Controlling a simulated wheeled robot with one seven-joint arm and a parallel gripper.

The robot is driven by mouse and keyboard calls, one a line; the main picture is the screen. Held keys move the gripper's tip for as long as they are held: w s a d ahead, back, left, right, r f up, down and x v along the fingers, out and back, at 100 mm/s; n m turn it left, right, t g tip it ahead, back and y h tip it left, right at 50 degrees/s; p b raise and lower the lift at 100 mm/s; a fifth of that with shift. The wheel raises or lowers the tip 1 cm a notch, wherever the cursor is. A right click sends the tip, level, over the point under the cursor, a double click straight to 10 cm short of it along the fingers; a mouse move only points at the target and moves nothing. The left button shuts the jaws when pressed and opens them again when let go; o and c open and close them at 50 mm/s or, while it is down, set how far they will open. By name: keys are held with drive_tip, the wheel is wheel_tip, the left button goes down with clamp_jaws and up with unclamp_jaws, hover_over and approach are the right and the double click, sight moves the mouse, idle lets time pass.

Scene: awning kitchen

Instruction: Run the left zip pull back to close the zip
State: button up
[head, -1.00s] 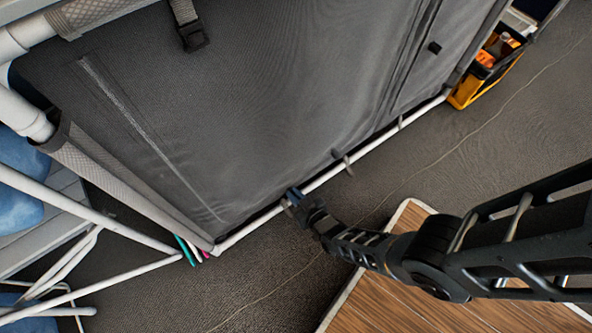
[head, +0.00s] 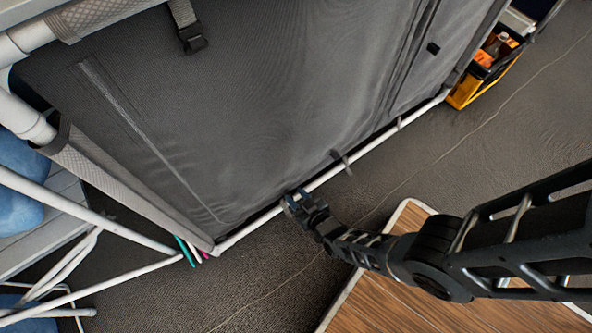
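My gripper (head: 294,197) is at the white pole along the bottom of a grey fabric panel (head: 260,110), with its fingertips against or just in front of the lower edge. They are small and dark, and I cannot tell whether they are open or shut on anything. A pale straight seam or zip line (head: 145,135) runs down the left part of the panel. I cannot make out a left zip pull; it may be hidden by the gripper. A small black tab (head: 433,48) sits near the folds at the right.
The white bottom pole (head: 370,148) crosses below the panel, with a grey strap loop (head: 346,162) right of my gripper. White tubes (head: 90,210) crowd the left. A yellow-black crate (head: 470,90) stands at the right. A wood-topped surface (head: 390,300) lies below my arm.

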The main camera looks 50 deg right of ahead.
drive_tip(key=p+v, duration=0.3)
drive_tip(key=v, duration=0.4)
drive_tip(key=shift+p, duration=0.4)
drive_tip(key=shift+r, duration=0.1)
